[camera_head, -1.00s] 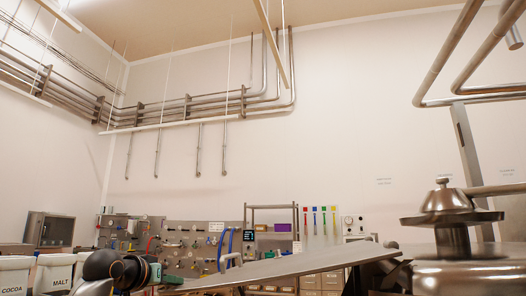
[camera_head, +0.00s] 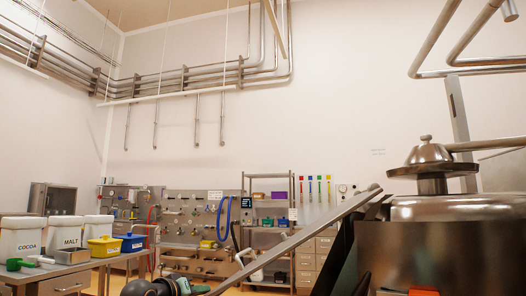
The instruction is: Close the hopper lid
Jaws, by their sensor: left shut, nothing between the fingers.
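The hopper lid (camera_head: 310,234) is a flat metal plate seen nearly edge-on. It slopes from low left at the bottom edge up to the right, beside the hopper body (camera_head: 440,255). The hopper opening is hidden. My left gripper (camera_head: 198,290) is shut and empty at the bottom edge, close to the lid's low end and partly cut off. I cannot tell whether it touches the lid. My right gripper is not in view.
A steel bench (camera_head: 60,270) at left holds white COCOA (camera_head: 28,246) and MALT (camera_head: 72,241) bins, yellow (camera_head: 104,250) and blue (camera_head: 131,242) tubs and a green scoop (camera_head: 18,265). A shelf rack (camera_head: 268,179) stands at the back. A domed metal fitting (camera_head: 429,155) is at right.

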